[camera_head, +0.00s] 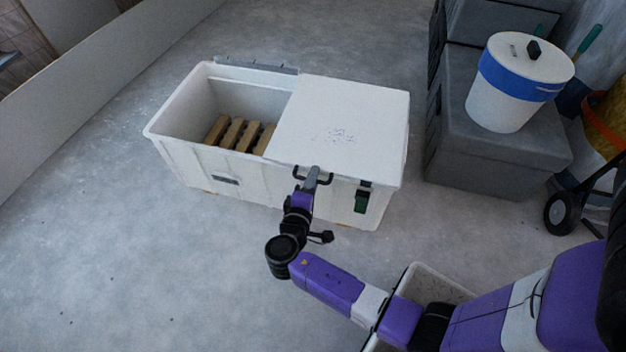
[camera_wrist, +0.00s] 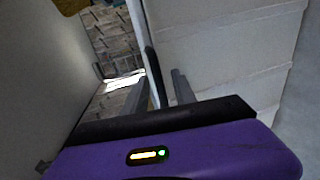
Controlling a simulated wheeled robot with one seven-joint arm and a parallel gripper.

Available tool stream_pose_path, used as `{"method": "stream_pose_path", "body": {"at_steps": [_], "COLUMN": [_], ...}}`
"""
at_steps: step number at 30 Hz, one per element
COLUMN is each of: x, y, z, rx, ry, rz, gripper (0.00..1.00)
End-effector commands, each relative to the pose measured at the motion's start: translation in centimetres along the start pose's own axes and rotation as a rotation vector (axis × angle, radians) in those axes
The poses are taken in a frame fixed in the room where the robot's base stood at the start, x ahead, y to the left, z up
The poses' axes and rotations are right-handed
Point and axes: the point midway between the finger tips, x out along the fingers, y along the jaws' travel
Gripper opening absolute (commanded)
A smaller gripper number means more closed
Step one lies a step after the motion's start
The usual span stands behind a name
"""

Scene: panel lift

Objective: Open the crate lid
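A white crate (camera_head: 225,178) stands on the floor in the head view. Its flat white lid (camera_head: 345,120) lies shut over the right part; the left part is uncovered. A dark handle (camera_head: 328,178) sits at the lid's front edge, and it appears as a black bar in the wrist view (camera_wrist: 153,75). My gripper (camera_head: 313,174) is at this handle, in front of the crate. In the wrist view my gripper's two fingers (camera_wrist: 162,88) stand apart, with the bar between them and gaps visible. Whether a finger touches the bar is unclear.
Several brown blocks (camera_head: 236,134) lie inside the crate's uncovered part. A green latch (camera_head: 362,201) is on its front right. A grey box (camera_head: 480,150) bearing a white bucket (camera_head: 505,100) stands to the right, near a wheel (camera_head: 562,214). Floor at left is clear.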

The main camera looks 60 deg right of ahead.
Motion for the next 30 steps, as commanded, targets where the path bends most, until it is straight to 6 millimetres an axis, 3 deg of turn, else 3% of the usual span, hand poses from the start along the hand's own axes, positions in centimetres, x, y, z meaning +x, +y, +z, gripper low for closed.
{"method": "stream_pose_path", "body": {"at_steps": [1,6,30], "x": [-0.01,-0.03,-0.08], "y": [0.00,-0.01,-0.05], "z": [-0.01,-0.01,-0.02], "rx": [0.000,0.000,-0.001], "ry": [0.000,0.000,0.001], "rz": [0.000,0.000,-0.001], "gripper": [0.30,0.00,0.00]}}
